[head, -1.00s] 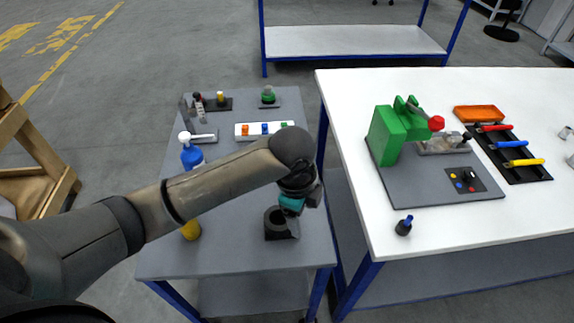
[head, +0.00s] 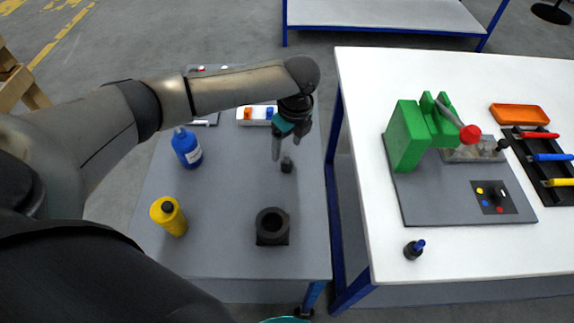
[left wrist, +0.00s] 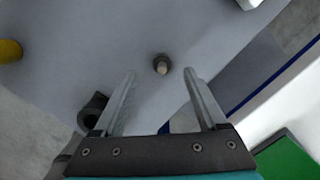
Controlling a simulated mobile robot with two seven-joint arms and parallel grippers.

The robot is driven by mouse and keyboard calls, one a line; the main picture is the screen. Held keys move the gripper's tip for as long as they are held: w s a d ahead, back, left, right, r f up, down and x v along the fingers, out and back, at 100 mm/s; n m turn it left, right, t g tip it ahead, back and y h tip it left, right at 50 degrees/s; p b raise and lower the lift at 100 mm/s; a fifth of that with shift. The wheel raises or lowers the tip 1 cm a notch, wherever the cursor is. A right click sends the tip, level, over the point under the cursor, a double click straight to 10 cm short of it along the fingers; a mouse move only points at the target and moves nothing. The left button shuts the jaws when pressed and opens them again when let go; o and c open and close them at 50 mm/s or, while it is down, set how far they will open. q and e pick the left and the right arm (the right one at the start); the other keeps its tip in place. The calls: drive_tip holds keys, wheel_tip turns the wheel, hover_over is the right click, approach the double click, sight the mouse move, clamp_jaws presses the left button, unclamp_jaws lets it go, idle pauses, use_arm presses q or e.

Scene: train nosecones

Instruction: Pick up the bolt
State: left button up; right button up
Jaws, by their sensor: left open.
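The bolt (head: 287,163) is a small dark piece standing on the grey table, below my left gripper. The left wrist view shows the bolt (left wrist: 161,64) from above as a dark round body with a pale tip. My left gripper (head: 290,148) is open, pointing down over the table with nothing held. In the left wrist view its two fingers (left wrist: 160,73) are spread wide, and the bolt appears between and slightly beyond their tips. I cannot tell the exact height gap. My right gripper's jaws are not visible.
A black round holder (head: 272,227) stands nearer me on the grey table. The white table (head: 460,262) at right carries a green press (head: 408,140) and a small black, blue-topped piece (head: 414,249).

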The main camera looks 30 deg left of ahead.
sight(288, 156)
use_arm(q)
drive_tip(key=shift+a+f, duration=0.1)
drive_tip(key=shift+f, duration=1)
wheel_tip(288, 156, down, 5)
drive_tip(key=shift+w+r+b, duration=0.1)
drive_tip(key=shift+w+b, duration=0.05)
drive_tip(key=shift+b, duration=0.7)
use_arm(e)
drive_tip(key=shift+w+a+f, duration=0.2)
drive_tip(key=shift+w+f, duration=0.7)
use_arm(q)
drive_tip(key=shift+c, duration=0.3)
drive_tip(key=c, duration=0.3)
clamp_jaws()
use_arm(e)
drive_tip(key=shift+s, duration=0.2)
